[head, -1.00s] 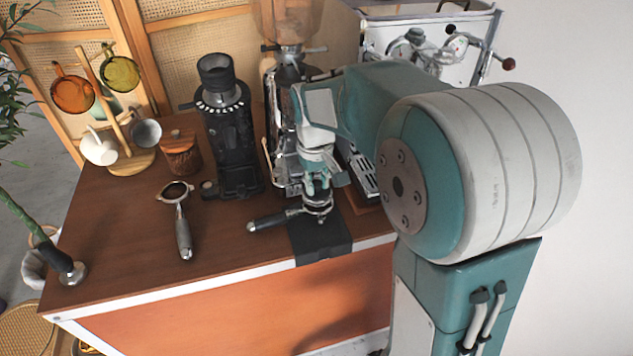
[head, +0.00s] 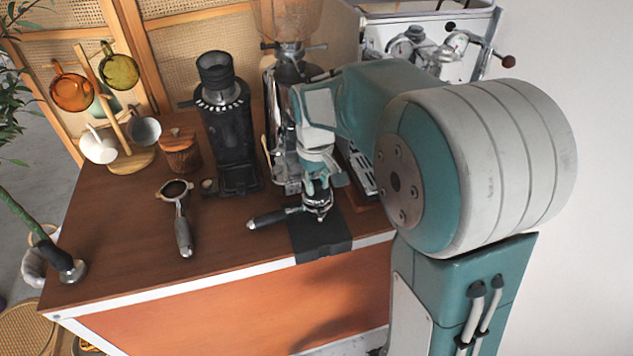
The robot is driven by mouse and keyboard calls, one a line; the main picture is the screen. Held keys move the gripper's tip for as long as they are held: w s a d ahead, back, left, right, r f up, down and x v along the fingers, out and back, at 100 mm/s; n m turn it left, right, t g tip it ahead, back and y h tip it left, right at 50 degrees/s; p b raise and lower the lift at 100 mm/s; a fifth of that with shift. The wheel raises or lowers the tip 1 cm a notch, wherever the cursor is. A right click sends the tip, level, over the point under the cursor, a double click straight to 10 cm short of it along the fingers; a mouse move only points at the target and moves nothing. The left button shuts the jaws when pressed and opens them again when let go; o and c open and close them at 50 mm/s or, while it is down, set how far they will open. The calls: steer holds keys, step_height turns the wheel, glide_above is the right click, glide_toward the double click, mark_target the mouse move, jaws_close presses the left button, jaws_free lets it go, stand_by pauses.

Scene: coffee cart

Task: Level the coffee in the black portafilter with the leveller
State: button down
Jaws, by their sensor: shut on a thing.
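The black-handled portafilter (head: 268,219) rests at the black mat by the front edge of the cart top, its handle pointing left. My gripper (head: 317,184) points down right over the portafilter's basket and is shut on the leveller. The leveller (head: 318,199) is mostly hidden by the fingers. It sits low at the basket's mouth and appears to touch it or be inside it; the exact contact and the coffee are hidden.
A second portafilter (head: 183,232) with a grey handle lies to the left. A black grinder (head: 229,130), a wooden jar (head: 181,153) and a mug tree (head: 128,160) stand behind. A chrome grinder (head: 281,120) stands close behind my gripper.

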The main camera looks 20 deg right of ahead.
steer(key=shift+f, duration=0.65)
stand_by(1.8)
steer(key=shift+n, duration=0.3)
